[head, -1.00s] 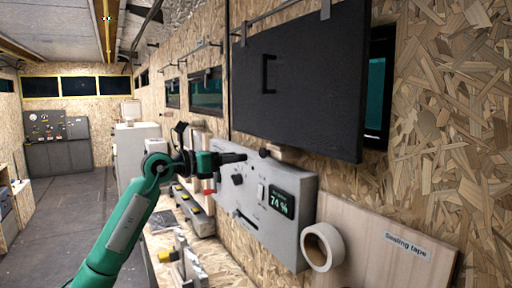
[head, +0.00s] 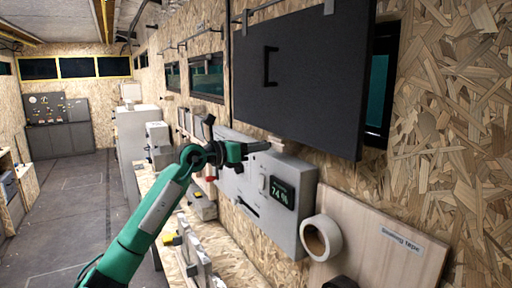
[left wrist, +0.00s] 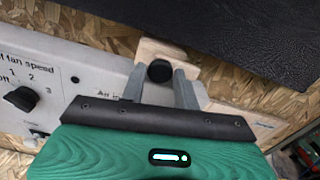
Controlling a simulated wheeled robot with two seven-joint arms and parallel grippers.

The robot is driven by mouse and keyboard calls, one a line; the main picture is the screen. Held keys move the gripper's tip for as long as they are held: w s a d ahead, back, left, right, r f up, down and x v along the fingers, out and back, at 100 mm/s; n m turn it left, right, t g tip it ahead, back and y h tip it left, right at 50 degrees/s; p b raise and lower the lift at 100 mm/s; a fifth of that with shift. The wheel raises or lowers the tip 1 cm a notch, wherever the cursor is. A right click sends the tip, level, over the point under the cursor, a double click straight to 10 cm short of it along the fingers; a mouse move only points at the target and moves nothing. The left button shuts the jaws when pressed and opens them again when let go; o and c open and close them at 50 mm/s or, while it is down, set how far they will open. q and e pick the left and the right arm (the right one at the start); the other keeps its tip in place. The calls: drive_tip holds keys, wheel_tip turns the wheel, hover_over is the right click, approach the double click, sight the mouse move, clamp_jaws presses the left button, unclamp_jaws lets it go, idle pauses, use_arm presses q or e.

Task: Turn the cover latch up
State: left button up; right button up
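The cover latch (head: 287,144) is a pale wooden block below the dark cover panel (head: 300,85). In the left wrist view the latch (left wrist: 173,50) carries a round black knob (left wrist: 160,71). My left gripper (head: 266,146) is at the latch, its fingers pointing at it. In the left wrist view the gripper's two grey fingers (left wrist: 162,80) are apart, with the knob seen between them and small gaps on both sides. Whether the fingertips reach around the knob cannot be told. In the head view the knob is hidden by the gripper. My right gripper is not seen.
A grey control box (head: 262,195) with a 74 % display is on the wall just below the latch. A tape roll (head: 321,238) and a wooden board (head: 375,250) are at right. A fan-speed dial (left wrist: 22,98) is left of the fingers. Floor at left is clear.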

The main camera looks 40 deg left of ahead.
use_arm(q)
drive_tip(key=c, duration=0.5)
drive_tip(key=shift+o, duration=0.2)
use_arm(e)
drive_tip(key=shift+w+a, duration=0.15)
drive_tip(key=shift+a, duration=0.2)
use_arm(q)
drive_tip(key=shift+n, duration=0.3)
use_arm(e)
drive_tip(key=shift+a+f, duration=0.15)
use_arm(q)
drive_tip(key=shift+n, duration=8.6)
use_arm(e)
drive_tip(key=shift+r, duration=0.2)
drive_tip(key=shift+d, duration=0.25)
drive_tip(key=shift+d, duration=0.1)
